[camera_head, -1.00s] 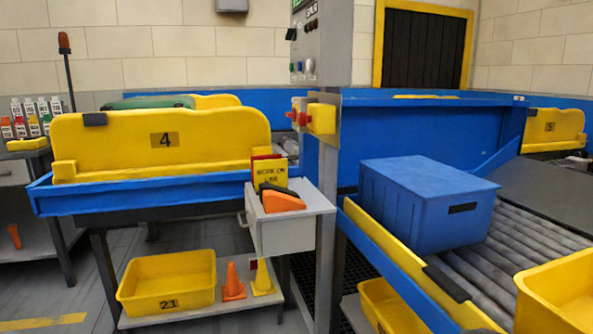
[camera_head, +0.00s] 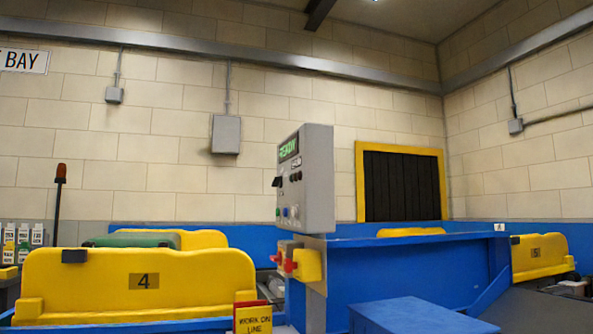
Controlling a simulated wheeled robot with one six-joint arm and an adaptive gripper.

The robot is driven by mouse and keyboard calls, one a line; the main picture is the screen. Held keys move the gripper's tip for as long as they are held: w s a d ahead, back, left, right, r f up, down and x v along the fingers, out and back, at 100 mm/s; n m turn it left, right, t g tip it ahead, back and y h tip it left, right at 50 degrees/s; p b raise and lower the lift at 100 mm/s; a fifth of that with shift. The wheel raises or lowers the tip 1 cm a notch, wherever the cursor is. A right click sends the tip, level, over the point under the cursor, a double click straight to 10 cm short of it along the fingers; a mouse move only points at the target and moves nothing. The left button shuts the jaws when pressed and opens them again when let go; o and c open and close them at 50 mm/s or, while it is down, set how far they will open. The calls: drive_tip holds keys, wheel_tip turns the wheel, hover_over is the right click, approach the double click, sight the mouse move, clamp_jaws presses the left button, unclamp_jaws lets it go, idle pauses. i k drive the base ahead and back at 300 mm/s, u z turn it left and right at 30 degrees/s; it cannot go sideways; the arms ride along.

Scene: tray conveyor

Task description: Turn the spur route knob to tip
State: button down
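A grey control box (camera_head: 308,180) stands on a post near the middle of the head view, turned mostly side-on. Its narrow left face carries a green lit display (camera_head: 288,148), a small label below it, a dark switch or knob (camera_head: 277,182) sticking out, and coloured buttons (camera_head: 291,212) low down. I cannot read which control is the spur route knob or where it points. My gripper is not in this view.
Below the box is a yellow box with a red knob (camera_head: 307,265). A yellow panel marked 4 (camera_head: 190,281) is at left, a blue conveyor wall (camera_head: 405,262) at right. A blue lidded bin (camera_head: 415,318) shows at the bottom. A yellow-framed dark hatch (camera_head: 402,148) is behind.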

sight(277, 180)
drive_tip(key=z, duration=0.3)
drive_tip(key=k, duration=0.35)
drive_tip(key=u, duration=1.7)
drive_tip(key=i, duration=1.7)
drive_tip(key=z, duration=0.35)
